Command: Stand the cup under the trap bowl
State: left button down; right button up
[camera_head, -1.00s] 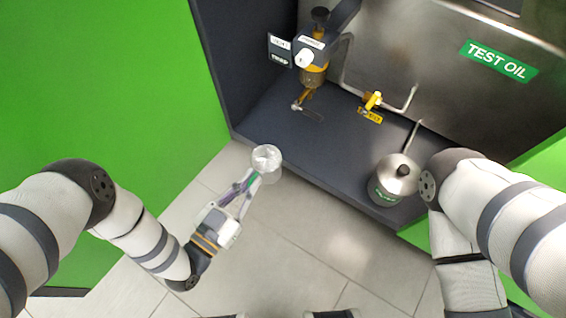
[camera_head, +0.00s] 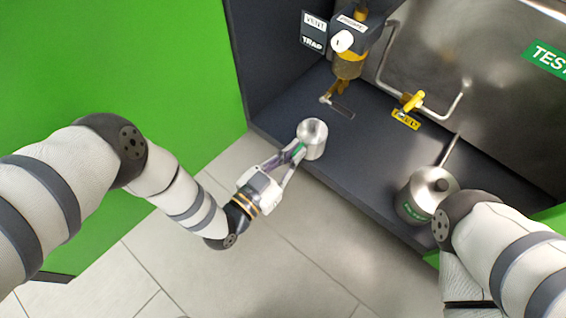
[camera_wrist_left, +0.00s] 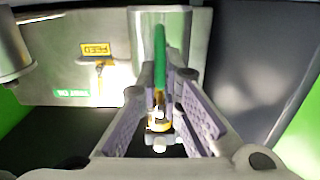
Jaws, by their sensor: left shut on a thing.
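The cup (camera_head: 314,138) is a small grey, round, open-topped vessel. It is held over the front left edge of the dark bench shelf in the head view. My left gripper (camera_head: 293,152) is shut on its near side. The trap bowl (camera_head: 349,65) is amber and hangs under the trap head, beyond and to the right of the cup. A small drain lever (camera_head: 327,98) sits below the bowl. The cup is apart from both. My right gripper is out of view.
A lidded metal oil can (camera_head: 418,196) with a spout stands on the shelf at right, close to my right arm. A yellow valve (camera_head: 411,101) and pipe are at the back. The shelf (camera_head: 370,150) is clear between cup and can. A dark side wall bounds it left.

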aim_at(320, 130)
pick_arm(q)
jog(key=shift+b+x, duration=0.45)
jog(key=shift+x, duration=4.25)
jog(key=shift+f, duration=0.45)
jog(key=c, duration=1.7)
grip_release()
jog(key=v, duration=1.2)
jog(key=shift+s+a+f, duration=0.1)
